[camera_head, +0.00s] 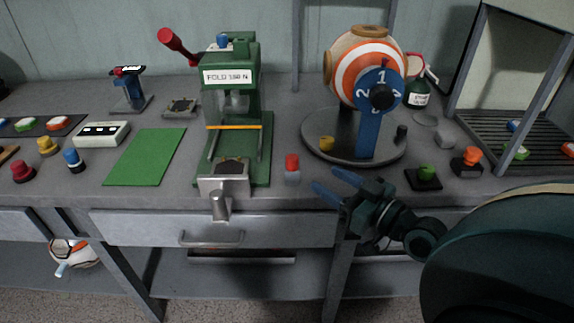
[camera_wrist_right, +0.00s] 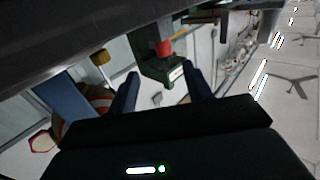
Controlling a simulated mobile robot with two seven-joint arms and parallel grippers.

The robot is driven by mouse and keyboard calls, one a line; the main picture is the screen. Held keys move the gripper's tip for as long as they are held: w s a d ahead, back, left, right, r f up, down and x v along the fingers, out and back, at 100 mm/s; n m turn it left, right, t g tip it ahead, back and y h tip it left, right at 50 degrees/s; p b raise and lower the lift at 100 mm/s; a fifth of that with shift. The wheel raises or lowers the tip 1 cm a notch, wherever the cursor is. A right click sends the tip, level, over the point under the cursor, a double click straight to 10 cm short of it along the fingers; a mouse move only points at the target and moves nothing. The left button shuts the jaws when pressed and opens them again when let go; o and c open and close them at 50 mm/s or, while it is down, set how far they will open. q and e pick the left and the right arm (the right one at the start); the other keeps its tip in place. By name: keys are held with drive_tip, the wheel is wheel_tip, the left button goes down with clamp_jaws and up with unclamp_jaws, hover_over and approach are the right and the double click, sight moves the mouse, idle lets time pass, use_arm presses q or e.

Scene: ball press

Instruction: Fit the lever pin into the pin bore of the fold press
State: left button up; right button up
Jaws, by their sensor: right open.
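The green fold press (camera_head: 232,77), labelled FOLD, stands at the middle of the bench, with a red-ended lever (camera_head: 175,42) at its upper left. A small red-capped piece with a grey lower part (camera_head: 292,168) stands upright at its right near the front edge; it may be the lever pin. My right gripper (camera_head: 328,182) is open and empty, just right of this piece and apart from it. In the right wrist view the red cap (camera_wrist_right: 163,48) shows between the spread fingers, before the press (camera_wrist_right: 157,70). I cannot make out the pin bore. My left gripper is out of view.
The striped ball on its blue post and round grey base (camera_head: 319,149) stands right of the press. A green-knobbed block (camera_head: 426,174) and an orange-knobbed one (camera_head: 467,160) stand farther right. A green mat (camera_head: 146,157) lies at left.

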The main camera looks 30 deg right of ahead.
sight(287, 159)
drive_tip(key=p+x, duration=0.1)
drive_tip(key=x, duration=0.5)
drive_tip(key=shift+w+a, duration=0.15)
drive_tip(key=shift+w, duration=0.05)
drive_tip(key=shift+a+f+x, duration=0.1)
drive_tip(key=shift+a+x, duration=0.05)
drive_tip(key=shift+x, duration=1.35)
drive_tip(key=shift+a+f+x, duration=0.15)
drive_tip(key=shift+x, duration=1.35)
drive_tip(key=c, duration=1.1)
